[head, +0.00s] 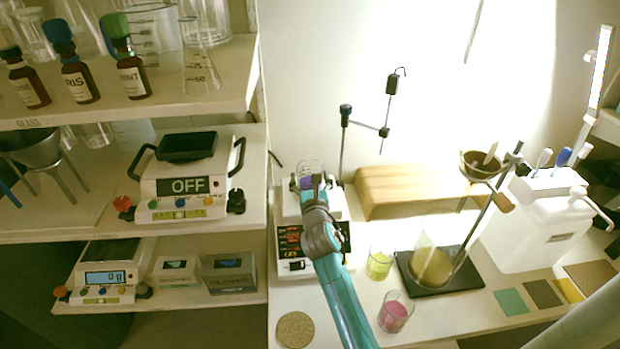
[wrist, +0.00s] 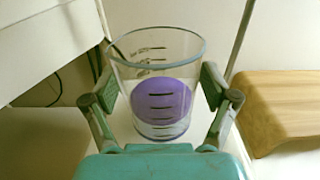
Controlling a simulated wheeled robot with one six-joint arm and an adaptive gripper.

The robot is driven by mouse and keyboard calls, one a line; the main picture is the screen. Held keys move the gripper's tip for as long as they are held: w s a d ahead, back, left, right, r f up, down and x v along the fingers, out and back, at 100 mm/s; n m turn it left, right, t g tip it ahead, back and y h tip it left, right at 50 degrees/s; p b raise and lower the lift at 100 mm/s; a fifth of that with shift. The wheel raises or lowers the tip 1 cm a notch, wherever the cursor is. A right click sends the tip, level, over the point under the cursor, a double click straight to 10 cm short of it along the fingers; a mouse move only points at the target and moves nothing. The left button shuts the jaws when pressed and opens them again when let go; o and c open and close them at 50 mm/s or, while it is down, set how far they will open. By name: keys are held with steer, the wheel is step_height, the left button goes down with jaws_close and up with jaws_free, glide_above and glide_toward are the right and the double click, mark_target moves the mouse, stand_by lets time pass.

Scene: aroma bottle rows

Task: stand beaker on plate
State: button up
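The clear glass beaker (wrist: 156,62) is upright between my fingers in the wrist view, with black marks on its wall and a purple round thing (wrist: 163,101) showing through the glass, seemingly inside. My gripper (wrist: 160,88) has a pad against each side of the beaker and looks shut on it. In the head view my gripper (head: 312,184) reaches over the white hotplate device (head: 292,267), which has a dark front panel; the beaker (head: 309,168) shows just beyond my gripper. My arm hides much of the plate top. I cannot tell whether the beaker's base touches it.
A thin metal stand (head: 342,145) rises behind the device. A wooden block (head: 410,190) lies to its right. Yellow (head: 379,263) and pink (head: 395,314) glasses and a flask on a black base (head: 440,286) stand right of my arm. Shelves (head: 240,225) with bottles and scales border the left.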

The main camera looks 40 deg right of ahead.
steer(key=shift+r, duration=0.1)
steer(key=shift+s+a, duration=0.1)
steer(key=v, duration=1.1)
steer(key=shift+s+a, duration=0.2)
steer(key=shift+s, duration=0.1)
steer(key=s+a+f+m+y, duration=0.3)
steer(key=s+a+f+m, duration=0.3)
steer(key=s, duration=0.3)
steer(key=s+a+f+m+y, duration=0.4)
steer(key=s+a+f+m, duration=0.1)
steer(key=s+a, duration=0.35)
steer(key=s+a+r+m+y, duration=0.1)
steer(key=s+a+r+m, duration=0.1)
steer(key=s+m, duration=0.7)
steer(key=s+a+r+m+y, duration=0.2)
steer(key=s+a+r+m, duration=0.1)
steer(key=s+m, duration=0.6)
steer(key=s, duration=0.4)
steer(key=shift+s+a, duration=0.2)
steer(key=shift+s, duration=0.05)
